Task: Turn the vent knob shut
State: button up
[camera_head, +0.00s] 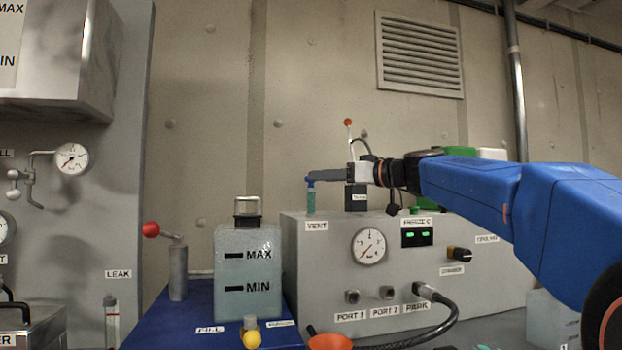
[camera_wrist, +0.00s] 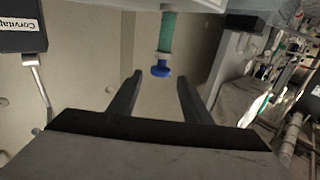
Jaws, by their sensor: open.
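The vent knob (camera_head: 310,183) is small and blue, on top of a green upright tube (camera_head: 311,202) above the VENT label on the grey box. In the wrist view the blue knob (camera_wrist: 161,70) shows upside down, with the green tube (camera_wrist: 167,34) above it. My gripper (camera_head: 313,176) reaches in from the right at knob height, fingers pointing left. In the wrist view my gripper (camera_wrist: 159,76) is open and empty, and the knob appears between and just beyond the fingertips. Its contact with the fingers cannot be told. The knob's turn position is unclear.
The grey box (camera_head: 292,258) carries a gauge (camera_head: 369,246), a green-lit display (camera_head: 417,236) and a black hose (camera_head: 440,307) on its front. Left of it stand a MAX/MIN tank (camera_head: 247,270) and a red-knobbed lever (camera_head: 152,230). The wall behind the knob is bare.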

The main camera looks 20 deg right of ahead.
aim_at(311, 182)
jog(key=shift+x, duration=2.8)
jog(key=c, duration=1)
jog(key=shift+d+n+g+y, duration=0.1)
jog(key=shift+n+g+y, duration=0.3)
jog(key=shift+y, duration=0.1)
jog(key=shift+o, duration=0.2)
jog(key=shift+n+g+y, duration=0.9)
jog(key=shift+g+y, duration=0.1)
jog(key=shift+n+g+y, duration=1.4)
jog(key=shift+n+g, duration=0.3)
jog(key=shift+g, duration=0.6)
